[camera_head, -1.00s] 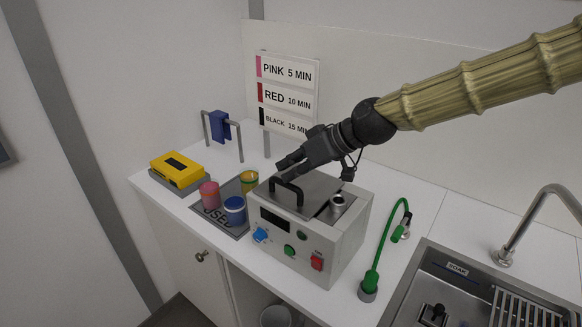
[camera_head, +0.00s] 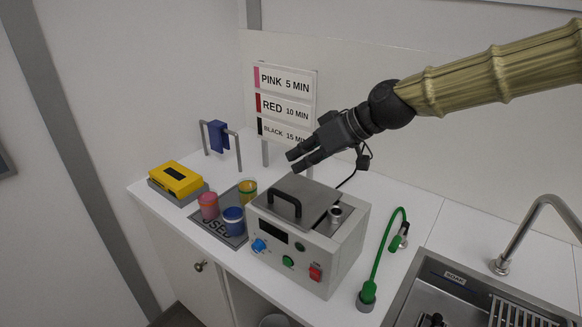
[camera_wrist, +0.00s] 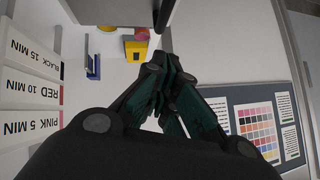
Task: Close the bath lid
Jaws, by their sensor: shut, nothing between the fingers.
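The grey bath box (camera_head: 302,244) stands on the white counter, with a display, knobs and a red switch on its front. Its grey metal lid (camera_head: 312,197) lies flat over the top, with a black handle (camera_head: 284,200) at its front left. My gripper (camera_head: 293,160) is shut and empty, above and behind the lid, apart from the handle. In the wrist view my gripper (camera_wrist: 165,75) shows its fingers together. A grey edge shows at the top there; I cannot tell if it is the lid.
A pink jar (camera_head: 208,206), a blue jar (camera_head: 233,221) and a yellow-green jar (camera_head: 247,191) stand left of the bath. A yellow device (camera_head: 176,180) is farther left. A green hose (camera_head: 383,257) and a sink (camera_head: 452,285) are to the right. A time sign (camera_head: 285,105) stands behind.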

